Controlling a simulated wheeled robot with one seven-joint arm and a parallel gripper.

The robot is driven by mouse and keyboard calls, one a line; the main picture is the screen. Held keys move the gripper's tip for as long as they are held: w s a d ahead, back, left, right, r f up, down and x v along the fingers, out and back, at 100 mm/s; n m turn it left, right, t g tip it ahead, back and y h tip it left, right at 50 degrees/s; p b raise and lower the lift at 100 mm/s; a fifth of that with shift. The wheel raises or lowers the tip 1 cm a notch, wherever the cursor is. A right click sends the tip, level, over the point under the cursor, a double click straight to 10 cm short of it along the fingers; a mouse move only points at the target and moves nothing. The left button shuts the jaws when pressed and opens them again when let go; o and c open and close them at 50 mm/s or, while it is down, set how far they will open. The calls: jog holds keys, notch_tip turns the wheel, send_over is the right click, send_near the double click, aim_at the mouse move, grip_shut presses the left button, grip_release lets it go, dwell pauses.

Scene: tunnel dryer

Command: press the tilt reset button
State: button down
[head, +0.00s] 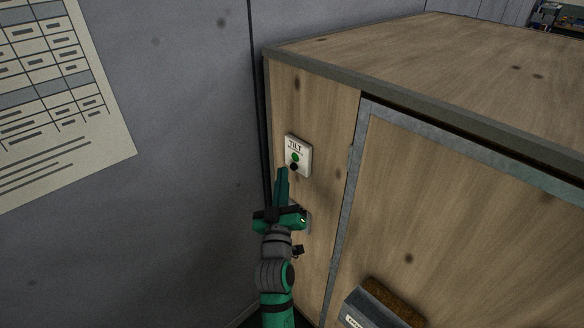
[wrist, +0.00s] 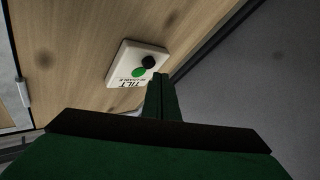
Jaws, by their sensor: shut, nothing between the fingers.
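A small white panel marked TILT (head: 305,158) is mounted on the wooden side of the cabinet. It bears a green round spot (head: 295,157) and, below it, a black round button (head: 293,167). The panel also shows in the wrist view (wrist: 120,59), with the green spot (wrist: 138,72) and the black button (wrist: 149,61). My gripper (head: 281,171) is shut and empty. Its tips are just below and left of the black button in the head view. In the wrist view the fingertips (wrist: 159,77) are close beside the black button; I cannot tell whether they touch.
The wooden cabinet (head: 420,60) with a grey-edged door (head: 470,200) fills the right. A grey box (head: 370,308) with a brown top is at the bottom. A grey wall (head: 190,120) with a printed sheet (head: 60,90) stands on the left, near my arm.

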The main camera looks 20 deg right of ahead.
jog(key=shift+s+d, duration=0.1)
jog(key=shift+s+a, duration=0.3)
jog(key=shift+a, duration=0.5)
jog(key=shift+s+a, duration=0.3)
jog(key=shift+a, duration=0.55)
jog(key=shift+s+a, duration=0.3)
jog(key=shift+a, duration=0.5)
jog(key=shift+w, duration=0.1)
